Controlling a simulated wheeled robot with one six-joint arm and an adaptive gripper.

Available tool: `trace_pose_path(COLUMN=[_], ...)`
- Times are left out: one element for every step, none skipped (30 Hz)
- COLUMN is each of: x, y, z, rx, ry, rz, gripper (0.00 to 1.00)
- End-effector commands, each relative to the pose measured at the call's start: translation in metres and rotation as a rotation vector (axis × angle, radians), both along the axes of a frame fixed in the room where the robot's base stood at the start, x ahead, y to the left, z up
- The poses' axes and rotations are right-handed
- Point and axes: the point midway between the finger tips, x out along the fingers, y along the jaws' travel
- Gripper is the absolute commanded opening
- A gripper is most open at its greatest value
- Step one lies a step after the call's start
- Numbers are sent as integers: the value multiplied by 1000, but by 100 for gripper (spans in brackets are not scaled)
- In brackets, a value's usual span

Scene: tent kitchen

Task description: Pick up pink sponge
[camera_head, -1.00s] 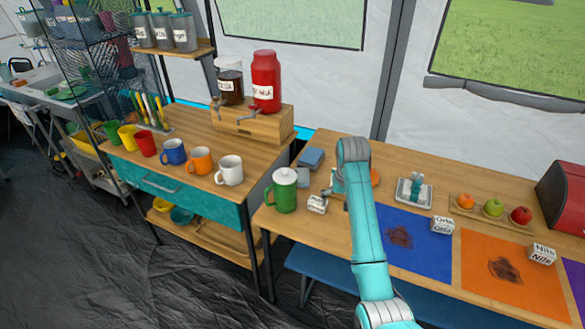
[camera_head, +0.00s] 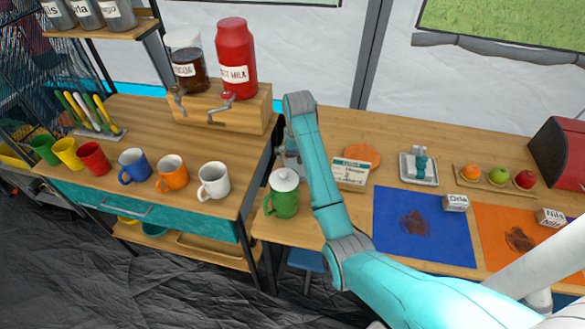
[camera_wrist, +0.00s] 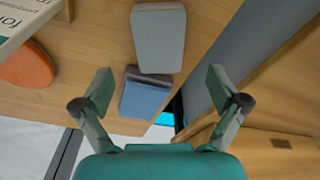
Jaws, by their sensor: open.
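No clearly pink sponge shows in these frames. In the wrist view a grey pad (camera_wrist: 158,38) and a blue pad (camera_wrist: 145,95) with rounded corners, perhaps sponges or cloths, lie side by side on the wooden table. A round orange, flat piece (camera_wrist: 25,66) lies at the left, partly under a printed card; it also shows in the head view (camera_head: 362,154). My gripper (camera_wrist: 160,90) is open and empty, its fingers spread either side of the blue pad in the picture. In the head view my arm mostly hides it.
A green lidded jug (camera_head: 284,197) stands beside my arm. Several mugs and a drink dispenser stand on the left counter. A gap separates counter and table. A blue mat (camera_head: 440,245) lies at the right.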

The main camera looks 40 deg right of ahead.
Motion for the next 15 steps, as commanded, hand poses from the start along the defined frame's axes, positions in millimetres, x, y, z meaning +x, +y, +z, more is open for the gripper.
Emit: trace_pose_path(x=[1, 1, 2, 2, 3, 3, 3, 3, 3, 3, 4, 4, 5, 5, 6], y=[-1, -1, -1, -1, -1, -2, -2, -2, -2, -2, -2, -3, -3, -3, -4], z=[-7, -10, -14, -17, -18, -20, -21, -23, -26, -29, -32, -38, -43, -47, -53], rx=[1, 0, 0, 0, 0, 0, 0, 0, 0, 0, 1, 0, 1, 1, 0], ry=[2, 1, 1, 1, 0, -1, -1, -1, 0, 1, 2, 1, 2, 3, 1], rz=[0, 0, 0, 0, 0, 0, 0, 0, 0, 0, 0, 0, 0, 0, 0], gripper=[97, 97, 97, 97, 97, 97, 97, 97, 97, 97, 97, 97, 97, 97, 97])
